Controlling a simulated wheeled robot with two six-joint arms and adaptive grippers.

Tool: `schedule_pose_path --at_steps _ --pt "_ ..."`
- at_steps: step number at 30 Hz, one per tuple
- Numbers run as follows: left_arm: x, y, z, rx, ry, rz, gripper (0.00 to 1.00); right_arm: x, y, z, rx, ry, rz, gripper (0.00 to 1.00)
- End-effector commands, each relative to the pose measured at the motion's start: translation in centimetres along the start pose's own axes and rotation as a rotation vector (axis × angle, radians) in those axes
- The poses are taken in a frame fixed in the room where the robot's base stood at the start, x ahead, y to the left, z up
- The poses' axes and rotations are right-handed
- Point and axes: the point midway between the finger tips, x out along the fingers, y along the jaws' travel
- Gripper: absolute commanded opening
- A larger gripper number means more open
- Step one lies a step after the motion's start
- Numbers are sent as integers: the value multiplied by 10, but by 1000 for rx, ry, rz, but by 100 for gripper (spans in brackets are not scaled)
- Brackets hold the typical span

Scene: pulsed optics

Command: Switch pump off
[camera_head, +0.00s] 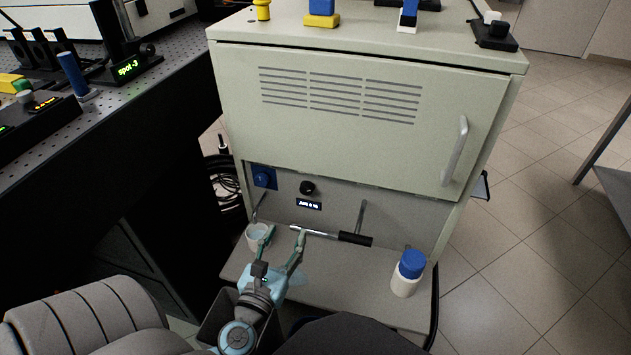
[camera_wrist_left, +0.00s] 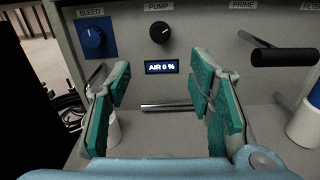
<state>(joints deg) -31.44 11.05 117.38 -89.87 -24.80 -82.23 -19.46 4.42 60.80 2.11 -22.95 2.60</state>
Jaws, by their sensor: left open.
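The black pump knob (camera_head: 307,187) is on the cabinet's lower grey panel. In the left wrist view the knob (camera_wrist_left: 160,32) sits under the label PUMP, with a white pointer mark. The display (camera_head: 309,205) below it reads AIR 0 %, also in the left wrist view (camera_wrist_left: 162,67). My left gripper (camera_head: 285,235) is open and empty, in front of the panel and lower than the knob in the head view. In the left wrist view its green-padded fingers (camera_wrist_left: 160,90) stand apart, with the knob above the gap, not touched. My right gripper is not in view.
A blue bleed knob (camera_wrist_left: 93,40) is left of the pump knob. A lever with a black handle (camera_head: 355,239) juts out on the right, near my fingers. A white cup (camera_head: 256,234) and a blue-capped bottle (camera_head: 407,275) stand on the shelf (camera_head: 340,285).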

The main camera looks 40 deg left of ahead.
Motion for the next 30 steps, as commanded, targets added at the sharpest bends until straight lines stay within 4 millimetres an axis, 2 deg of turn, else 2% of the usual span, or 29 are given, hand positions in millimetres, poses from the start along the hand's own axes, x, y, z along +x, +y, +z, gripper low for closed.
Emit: schedule_pose_path --at_steps 5,12,16,21,29,30 --pt "24 0 3 29 -6 -6 48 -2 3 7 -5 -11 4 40" --pt "95 2 2 24 -6 2 48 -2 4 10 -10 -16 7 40" --pt "123 2 0 23 -4 0 48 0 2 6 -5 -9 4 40" --pt "140 1 0 22 -3 -2 48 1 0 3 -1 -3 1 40" --pt "142 0 1 21 -3 -3 48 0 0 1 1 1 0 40" --pt "142 0 1 21 -3 -3 45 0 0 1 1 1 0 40"
